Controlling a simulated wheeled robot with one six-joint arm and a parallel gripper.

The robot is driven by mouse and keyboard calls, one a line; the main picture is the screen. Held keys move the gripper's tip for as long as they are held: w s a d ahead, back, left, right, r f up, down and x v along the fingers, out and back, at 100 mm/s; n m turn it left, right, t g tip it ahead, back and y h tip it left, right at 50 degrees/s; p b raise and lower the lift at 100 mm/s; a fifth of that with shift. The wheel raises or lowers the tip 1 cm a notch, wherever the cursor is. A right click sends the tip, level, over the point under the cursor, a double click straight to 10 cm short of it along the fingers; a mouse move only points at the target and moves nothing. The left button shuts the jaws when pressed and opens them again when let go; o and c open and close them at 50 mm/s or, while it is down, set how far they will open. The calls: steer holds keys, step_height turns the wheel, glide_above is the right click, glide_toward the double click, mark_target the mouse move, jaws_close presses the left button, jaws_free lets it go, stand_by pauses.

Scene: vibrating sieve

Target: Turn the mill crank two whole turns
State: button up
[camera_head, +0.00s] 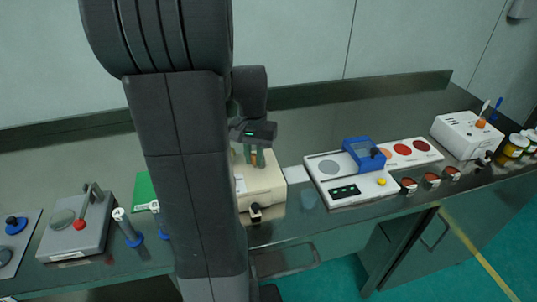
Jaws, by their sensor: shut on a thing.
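The mill appears to be the cream box (268,188) on the bench, partly hidden behind my dark arm. A small dark knob shows on its front, low down. My gripper (253,157) points down over the top of the box, with its fingers shut. A small orange-brown piece, probably the crank handle (260,159), shows at the fingers, and they seem closed on it. The crank arm itself is hidden or too small to make out, so its angle cannot be told.
Right of the mill is a white panel (336,200) with a blue tray (362,153) and red discs. A white box (466,135), jars and small cups stand farther right. To the left are a grey device (78,228) with a red knob, blue-footed posts and a green mat (144,192).

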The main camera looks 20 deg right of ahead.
steer(key=shift+w+a, duration=0.45)
steer(key=shift+w, duration=0.15)
steer(key=shift+w+a+f, duration=0.15)
steer(key=shift+w+a, duration=0.05)
steer(key=shift+w, duration=0.5)
steer(key=shift+p, duration=0.35)
steer(key=shift+w+d, duration=0.2)
steer(key=shift+w, duration=0.55)
steer(key=shift+w+d, duration=0.15)
